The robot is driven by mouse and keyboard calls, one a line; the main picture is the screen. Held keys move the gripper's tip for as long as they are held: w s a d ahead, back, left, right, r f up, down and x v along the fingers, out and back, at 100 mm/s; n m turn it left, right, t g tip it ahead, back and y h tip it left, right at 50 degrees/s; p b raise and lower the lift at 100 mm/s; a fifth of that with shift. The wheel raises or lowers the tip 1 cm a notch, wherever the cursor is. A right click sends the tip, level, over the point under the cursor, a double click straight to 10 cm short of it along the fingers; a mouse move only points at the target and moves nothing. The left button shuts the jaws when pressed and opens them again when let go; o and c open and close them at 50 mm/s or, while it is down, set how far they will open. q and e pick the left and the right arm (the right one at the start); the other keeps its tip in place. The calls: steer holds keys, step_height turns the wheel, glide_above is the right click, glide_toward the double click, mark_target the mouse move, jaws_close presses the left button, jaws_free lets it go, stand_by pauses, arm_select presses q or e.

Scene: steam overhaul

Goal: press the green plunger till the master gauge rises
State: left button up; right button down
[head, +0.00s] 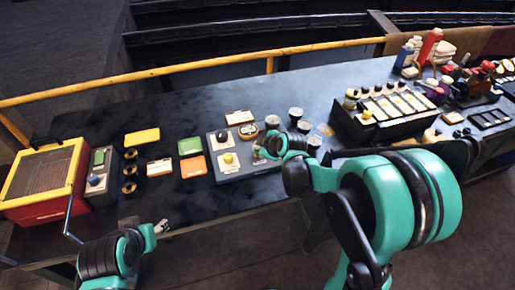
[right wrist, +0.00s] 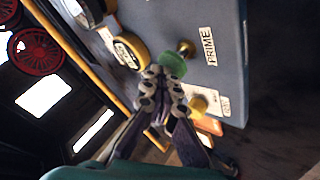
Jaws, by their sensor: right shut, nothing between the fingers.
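The green plunger (right wrist: 173,65) shows in the right wrist view, standing out from a grey panel (right wrist: 222,62) beside a brass collar and a "PRIME" label. My right gripper (right wrist: 160,76) is shut and empty, its fingertips right at the plunger's green head; I cannot tell whether they touch. In the head view my right gripper (head: 262,151) is over the right edge of the grey panel (head: 232,173) and hides the plunger. A round yellow-rimmed gauge (right wrist: 131,50) sits beside the plunger; its reading is not legible. My left gripper (head: 161,226) is near the bench's front edge, its jaws too small to judge.
A yellow knob (head: 228,158) is on the same panel. Dark cylinders (head: 295,114) stand right of it. Green (head: 190,146) and orange (head: 194,167) cards lie to its left. A red-and-yellow box (head: 42,185) stands at far left, a valve rack (head: 385,107) at right.

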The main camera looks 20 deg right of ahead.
steer(key=shift+f+b, duration=0.6)
steer(key=shift+f, duration=0.1)
stand_by(0.4)
steer(key=shift+r, duration=0.1)
steer(key=shift+r+p, duration=1.4)
steer(key=shift+r, duration=0.25)
step_height(320, 180, up, 5)
steer(key=p, duration=0.4)
stand_by(0.3)
